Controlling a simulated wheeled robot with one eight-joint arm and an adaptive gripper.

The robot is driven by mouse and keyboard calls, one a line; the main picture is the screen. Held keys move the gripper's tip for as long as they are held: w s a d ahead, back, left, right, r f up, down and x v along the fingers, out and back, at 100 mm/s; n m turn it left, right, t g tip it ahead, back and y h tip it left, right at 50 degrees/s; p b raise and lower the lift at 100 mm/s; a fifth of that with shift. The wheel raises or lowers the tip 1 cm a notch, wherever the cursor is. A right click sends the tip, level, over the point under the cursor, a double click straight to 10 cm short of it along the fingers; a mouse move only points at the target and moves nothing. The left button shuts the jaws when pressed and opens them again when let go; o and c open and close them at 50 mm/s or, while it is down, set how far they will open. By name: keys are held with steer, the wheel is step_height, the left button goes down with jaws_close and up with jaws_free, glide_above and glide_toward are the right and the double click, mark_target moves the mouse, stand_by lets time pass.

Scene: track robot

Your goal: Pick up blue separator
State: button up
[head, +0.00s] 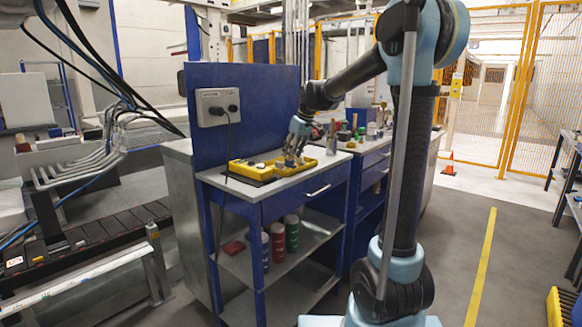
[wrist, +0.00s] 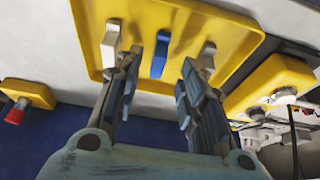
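The blue separator (wrist: 160,55) is a narrow upright piece in a yellow tray (wrist: 195,14), seen in the wrist view. It stands between two pale separators, one on the left (wrist: 110,42) and one on the right (wrist: 207,55). My gripper (wrist: 161,62) is open, with its fingertips apart on either side of the blue separator in the picture. I see no contact with it. In the head view, my gripper (head: 292,158) is low at the yellow tray (head: 318,160) on the workbench. The blue separator cannot be made out there.
The workbench (head: 260,188) has a tall blue back panel (head: 250,105) with a socket box (head: 217,107) close to the left. Bottles and tools stand farther right. A yellow box with a red button (wrist: 18,112) shows in the wrist view.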

mark_target(290, 163)
steer(key=shift+x, duration=1.8)
steer(key=shift+w, duration=0.1)
steer(key=c, duration=0.8)
